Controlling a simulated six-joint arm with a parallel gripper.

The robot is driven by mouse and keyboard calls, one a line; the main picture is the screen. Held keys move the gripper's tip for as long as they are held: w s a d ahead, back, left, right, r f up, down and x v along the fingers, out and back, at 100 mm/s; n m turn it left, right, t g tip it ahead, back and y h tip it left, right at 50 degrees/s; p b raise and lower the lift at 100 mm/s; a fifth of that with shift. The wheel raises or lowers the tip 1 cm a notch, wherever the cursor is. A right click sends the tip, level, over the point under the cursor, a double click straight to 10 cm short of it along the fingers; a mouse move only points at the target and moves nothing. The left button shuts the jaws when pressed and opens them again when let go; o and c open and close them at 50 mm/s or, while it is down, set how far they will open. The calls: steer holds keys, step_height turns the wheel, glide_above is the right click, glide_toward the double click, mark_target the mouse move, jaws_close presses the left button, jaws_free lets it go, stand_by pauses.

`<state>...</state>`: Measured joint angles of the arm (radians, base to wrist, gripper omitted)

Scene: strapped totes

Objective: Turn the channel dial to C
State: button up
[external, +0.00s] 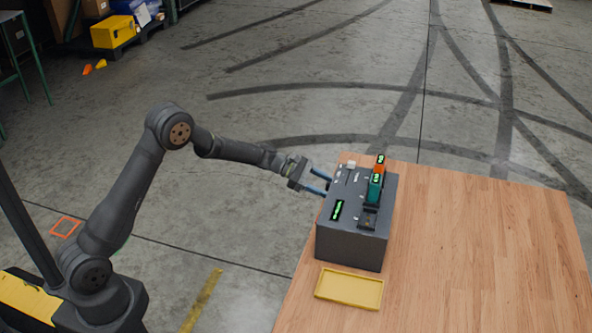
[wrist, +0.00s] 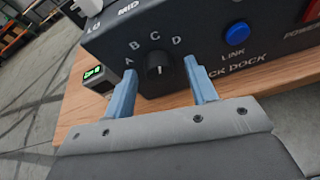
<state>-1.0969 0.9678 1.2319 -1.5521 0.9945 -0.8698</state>
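The channel dial (wrist: 158,70) is a small black knob on the face of a dark grey dock box (external: 350,238), with white letters A, B, C and D in an arc around it. C is almost straight above the knob in the wrist view; a small pale mark shows on the knob, but its exact pointing is hard to tell. My gripper (wrist: 161,68) is open, with one blue finger on each side of the dial. Whether the fingers touch it is unclear. In the external view my gripper (external: 327,183) reaches the box's left side.
A blue LINK button (wrist: 236,33) and a red part (wrist: 312,10) sit right of the dial. Teal (external: 375,188) and orange (external: 380,168) devices stand on the box. A yellow tray (external: 349,288) lies in front. The wooden table (external: 480,240) is clear to the right.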

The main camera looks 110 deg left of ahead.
steer(key=v, duration=1.7)
steer(key=shift+s, duration=0.2)
steer(key=x, duration=1.7)
steer(key=shift+w, duration=0.25)
